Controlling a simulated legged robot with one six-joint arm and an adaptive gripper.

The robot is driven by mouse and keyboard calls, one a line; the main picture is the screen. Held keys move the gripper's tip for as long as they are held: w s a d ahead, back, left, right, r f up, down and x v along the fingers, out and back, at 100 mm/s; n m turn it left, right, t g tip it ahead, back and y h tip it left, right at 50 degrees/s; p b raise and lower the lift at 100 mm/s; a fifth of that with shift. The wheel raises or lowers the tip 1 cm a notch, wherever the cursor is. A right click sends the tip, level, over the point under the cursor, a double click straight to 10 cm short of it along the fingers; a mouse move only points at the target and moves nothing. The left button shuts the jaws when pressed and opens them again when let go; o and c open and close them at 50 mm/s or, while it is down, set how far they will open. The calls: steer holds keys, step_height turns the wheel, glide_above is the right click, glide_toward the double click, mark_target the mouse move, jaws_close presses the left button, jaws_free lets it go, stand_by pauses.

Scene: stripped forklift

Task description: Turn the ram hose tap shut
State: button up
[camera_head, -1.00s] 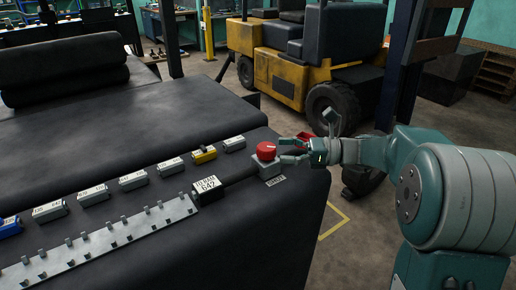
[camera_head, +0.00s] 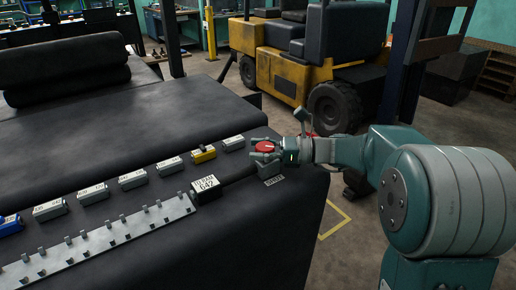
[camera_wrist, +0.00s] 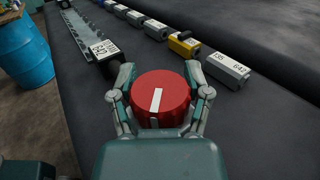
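The tap shows as a red round knob (camera_head: 266,146) with a white line on its top, on a small grey base at the right end of the black bench. In the wrist view the knob (camera_wrist: 160,98) is centred and its white line points almost straight up the picture. My gripper (camera_head: 262,148) reaches in from the right with one finger on each side of the knob. In the wrist view my gripper (camera_wrist: 160,75) looks open around it, with the fingers very close to its sides. Whether they touch it is not clear.
A black block with a white "642" label (camera_head: 205,184) and a studded metal strip (camera_head: 100,240) lie left of the knob. A row of grey labelled blocks and a yellow block (camera_head: 204,154) run behind. A yellow forklift (camera_head: 275,70) stands beyond the bench.

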steer(key=shift+m+t, duration=0.4)
steer(key=shift+t, duration=0.2)
steer(key=m+t, duration=0.1)
steer(key=t, duration=0.1)
steer(key=m+t+h, duration=0.1)
steer(key=m+t, duration=0.1)
steer(key=t, duration=0.1)
steer(key=shift+w+m+t+h, duration=0.25)
steer(key=shift+m+t+h, duration=0.05)
steer(key=shift+w+d+m+t+h, duration=0.1)
steer(key=shift+w+m+t+h, duration=0.1)
steer(key=shift+m+t+h, duration=1.05)
steer(key=shift+w+d+m+t+h, duration=0.15)
steer(key=shift+m+t+h, duration=0.65)
steer(key=shift+t, duration=0.75)
steer(key=shift+m, duration=0.35)
steer(key=o, duration=1)
